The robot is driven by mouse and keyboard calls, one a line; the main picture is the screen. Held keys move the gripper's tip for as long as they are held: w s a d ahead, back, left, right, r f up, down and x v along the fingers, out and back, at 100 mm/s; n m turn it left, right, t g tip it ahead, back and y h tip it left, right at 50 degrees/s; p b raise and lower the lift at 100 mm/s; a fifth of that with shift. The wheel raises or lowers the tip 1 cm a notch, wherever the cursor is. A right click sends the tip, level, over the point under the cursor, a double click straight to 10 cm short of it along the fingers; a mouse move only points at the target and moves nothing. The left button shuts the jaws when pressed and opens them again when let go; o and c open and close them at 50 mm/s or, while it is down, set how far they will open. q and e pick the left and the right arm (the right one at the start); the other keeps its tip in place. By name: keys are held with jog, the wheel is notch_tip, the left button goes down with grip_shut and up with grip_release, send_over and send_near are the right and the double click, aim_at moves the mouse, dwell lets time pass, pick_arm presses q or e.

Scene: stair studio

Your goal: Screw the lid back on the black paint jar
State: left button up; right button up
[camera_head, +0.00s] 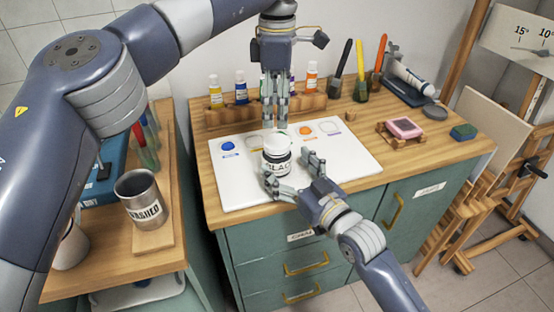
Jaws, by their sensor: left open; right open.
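The black paint jar (277,165), a short jar with a dark and white label reading "BLAC" in part, stands upright on the white board. A white lid (277,142) sits on top of it; I cannot tell whether it is threaded down. My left gripper (274,126) points down from above, open, with its fingertips just above or behind the lid. My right gripper (289,172) comes in from the front right, open, one finger at the jar's left front and the other to its right. I cannot tell if they touch the jar.
The white board (350,168) with paint swatches lies on the wooden desk. Paint bottles (215,92) stand in a rack behind, with upright tools (360,72) to the right. A pink block (403,128) sits at right. A metal cup (143,199) is on the left cabinet.

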aim_at(276, 156)
jog(key=shift+x, duration=2.4)
